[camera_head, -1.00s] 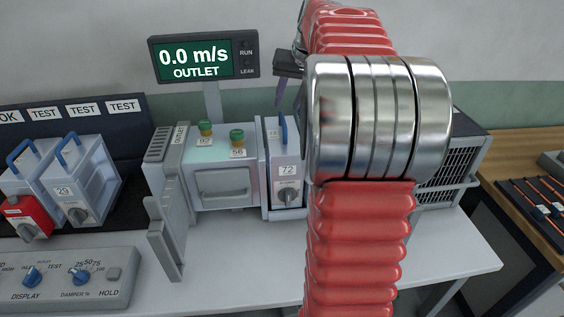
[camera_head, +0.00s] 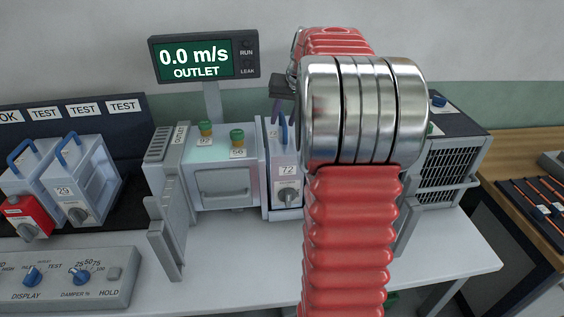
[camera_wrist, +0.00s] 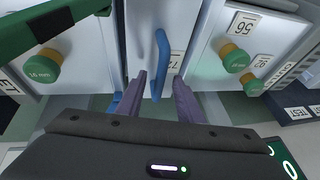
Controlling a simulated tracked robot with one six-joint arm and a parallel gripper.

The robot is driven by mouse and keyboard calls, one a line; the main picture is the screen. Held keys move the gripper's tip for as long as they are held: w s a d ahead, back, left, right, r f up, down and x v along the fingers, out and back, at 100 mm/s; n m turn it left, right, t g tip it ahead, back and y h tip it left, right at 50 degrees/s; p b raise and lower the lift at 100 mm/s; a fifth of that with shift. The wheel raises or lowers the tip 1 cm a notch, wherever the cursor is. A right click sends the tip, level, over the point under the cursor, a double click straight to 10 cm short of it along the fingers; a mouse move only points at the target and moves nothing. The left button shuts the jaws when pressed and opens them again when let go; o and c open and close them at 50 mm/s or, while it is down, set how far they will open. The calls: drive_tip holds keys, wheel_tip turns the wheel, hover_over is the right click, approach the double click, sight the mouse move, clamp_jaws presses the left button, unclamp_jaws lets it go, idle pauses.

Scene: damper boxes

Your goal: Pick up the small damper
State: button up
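A narrow grey damper box labelled 72 (camera_head: 288,183) stands upright in the middle of the bench unit, with a blue handle on top and a dial on its front. Its blue handle (camera_wrist: 162,62) shows in the wrist view between the two purple fingers. My gripper (camera_wrist: 160,80) is open and empty around the line of this handle. In the head view my gripper (camera_head: 277,113) is just above the box, partly hidden by my arm. Two more blue-handled damper boxes stand at the left, one labelled 29 (camera_head: 82,185), the other with a red tag (camera_head: 24,213).
Green-and-brass plugs marked 92 (camera_head: 205,129) and 56 (camera_head: 237,142) stand left of the box. A display (camera_head: 204,57) reads 0.0 m/s. A control panel (camera_head: 62,278) lies at the front left. A grilled unit (camera_head: 449,165) stands at the right, partly behind my arm.

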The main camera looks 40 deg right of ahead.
drive_tip(key=shift+x, duration=1)
clamp_jaws()
drive_tip(key=shift+r, duration=0.15)
idle(0.9)
